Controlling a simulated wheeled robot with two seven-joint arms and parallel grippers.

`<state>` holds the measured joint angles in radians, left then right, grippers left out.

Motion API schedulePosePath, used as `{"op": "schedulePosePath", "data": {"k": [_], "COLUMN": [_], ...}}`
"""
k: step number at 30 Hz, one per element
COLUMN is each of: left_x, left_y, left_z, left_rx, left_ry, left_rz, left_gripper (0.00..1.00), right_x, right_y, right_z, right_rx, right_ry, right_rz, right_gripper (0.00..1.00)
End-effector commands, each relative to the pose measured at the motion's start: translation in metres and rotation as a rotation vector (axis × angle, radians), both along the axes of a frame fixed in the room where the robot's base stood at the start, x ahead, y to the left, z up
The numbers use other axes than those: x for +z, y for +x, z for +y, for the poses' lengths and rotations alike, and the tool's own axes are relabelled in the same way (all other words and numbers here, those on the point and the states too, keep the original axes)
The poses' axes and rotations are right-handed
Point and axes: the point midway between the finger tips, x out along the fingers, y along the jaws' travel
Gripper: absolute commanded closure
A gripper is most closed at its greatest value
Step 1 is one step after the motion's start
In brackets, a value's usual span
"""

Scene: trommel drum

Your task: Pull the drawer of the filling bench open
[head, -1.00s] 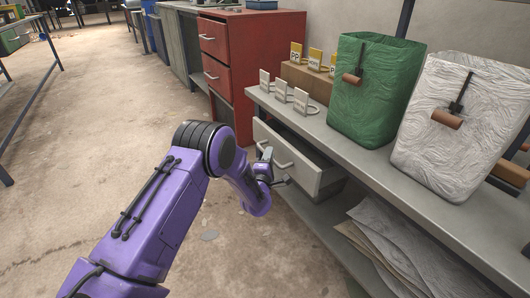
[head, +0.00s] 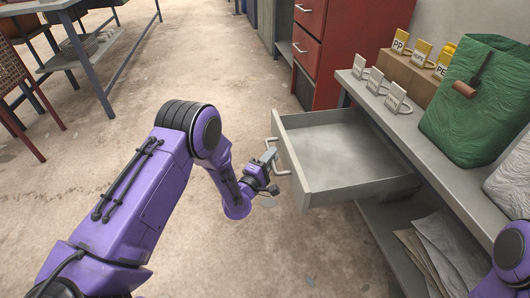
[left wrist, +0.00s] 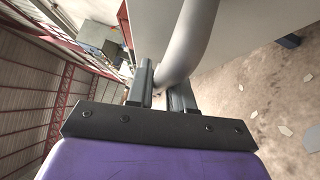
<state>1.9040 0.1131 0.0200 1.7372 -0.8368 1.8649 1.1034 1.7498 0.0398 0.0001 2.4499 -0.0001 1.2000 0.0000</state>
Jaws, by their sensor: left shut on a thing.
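The drawer (head: 345,152) of the filling bench (head: 408,128) is pulled far out, and its grey inside looks empty. My left gripper (head: 271,168) is at the drawer's front, shut on the bar handle (head: 279,146). In the left wrist view the thick grey handle (left wrist: 192,40) runs between the two dark fingers (left wrist: 163,88), with the drawer front beside it. My right gripper is out of view; only a purple part of my right arm shows at the lower right edge.
A red cabinet (head: 322,50) stands behind the drawer. On the bench are white tag holders (head: 377,82), yellow labelled tags and a green bag (head: 478,105). Paper sheets (head: 440,255) lie on the shelf below. The floor (head: 225,70) left of the drawer is clear.

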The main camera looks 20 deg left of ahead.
Motion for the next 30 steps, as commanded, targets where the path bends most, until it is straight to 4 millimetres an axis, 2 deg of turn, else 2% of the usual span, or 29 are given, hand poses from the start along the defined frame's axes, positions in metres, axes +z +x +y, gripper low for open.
{"op": "schedulePosePath", "data": {"k": [3, 15, 16, 18, 26, 30], "left_x": [-0.002, -0.003, -0.003, -0.003, -0.002, -0.003], "left_y": [-0.002, -0.004, -0.004, -0.004, -0.004, -0.019], "left_z": [-0.005, -0.006, -0.006, -0.005, -0.002, 0.0], "left_rx": [-0.022, -0.029, -0.029, -0.028, -0.021, -0.02], "left_ry": [0.001, 0.002, 0.002, 0.002, 0.002, 0.001], "left_rz": [0.006, 0.008, 0.009, 0.008, 0.005, 0.007], "left_gripper": [1.0, 1.0, 0.76, 0.59, 0.59, 0.59], "right_x": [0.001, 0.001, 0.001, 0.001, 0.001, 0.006], "right_y": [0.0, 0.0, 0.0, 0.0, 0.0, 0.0], "right_z": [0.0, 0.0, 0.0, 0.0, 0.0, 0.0], "right_rx": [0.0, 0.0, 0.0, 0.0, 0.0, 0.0], "right_ry": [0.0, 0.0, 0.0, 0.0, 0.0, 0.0], "right_rz": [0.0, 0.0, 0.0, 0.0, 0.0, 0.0], "right_gripper": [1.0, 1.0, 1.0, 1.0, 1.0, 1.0]}}
